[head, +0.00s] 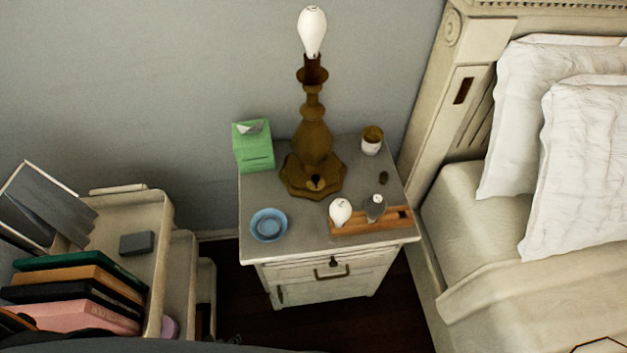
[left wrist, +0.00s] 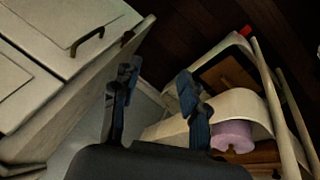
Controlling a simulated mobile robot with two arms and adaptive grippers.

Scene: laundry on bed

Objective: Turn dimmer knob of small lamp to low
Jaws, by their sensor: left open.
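The small lamp (head: 313,140) is brown-gold with a bare white bulb (head: 312,32) and no shade. It stands upright at the back of the nightstand (head: 300,228). A small brass dimmer knob (head: 316,183) sits at the front of the lamp's base; its setting is too small to read. My left gripper (left wrist: 157,85) is open and empty in the left wrist view, beside the nightstand's drawer front (left wrist: 60,40) and clear of the lamp. The lamp is outside that view. My right gripper is in neither view.
Around the lamp are a green tissue box (head: 254,148), a blue dish (head: 268,225), a cup (head: 371,143) and a wooden tray (head: 345,228) with two bulbs. A shelf with books (head: 80,290) stands left, a bed (head: 530,285) right. Open floor shows between shelf and nightstand.

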